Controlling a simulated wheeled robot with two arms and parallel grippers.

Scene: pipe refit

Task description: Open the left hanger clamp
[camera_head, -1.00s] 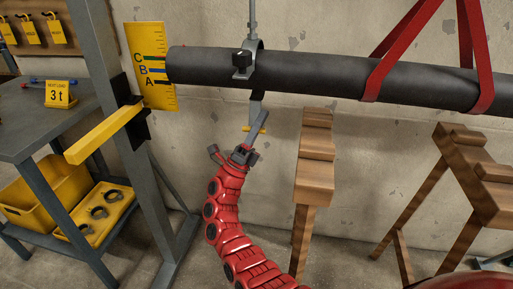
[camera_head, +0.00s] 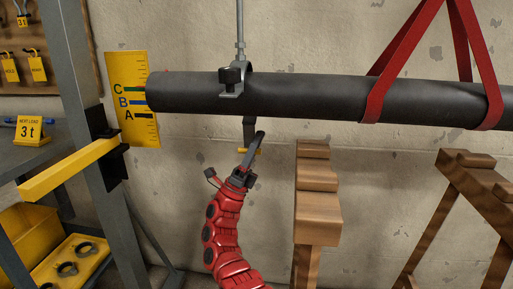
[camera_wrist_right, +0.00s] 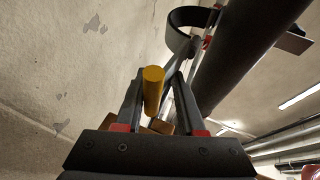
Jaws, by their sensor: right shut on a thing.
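The left hanger clamp (camera_head: 232,84) hangs on a thin rod by the left end of the black pipe (camera_head: 330,98). A dark strap (camera_head: 249,130) hangs below the pipe and ends near a yellow handle. In the right wrist view a curved dark band (camera_wrist_right: 183,32) stands out beside the pipe, with a gap between them. My right gripper (camera_head: 246,160) is below the clamp. In the right wrist view its fingers (camera_wrist_right: 155,95) are shut on the yellow handle (camera_wrist_right: 153,86). My left gripper is not in view.
Red slings (camera_head: 378,95) support the pipe at right. Wooden stands (camera_head: 315,205) are below it. A yellow arm (camera_head: 70,168) juts from the grey post at left, by a yellow A-B-C scale plate (camera_head: 140,125). A cart with a yellow tray (camera_head: 75,262) stands at lower left.

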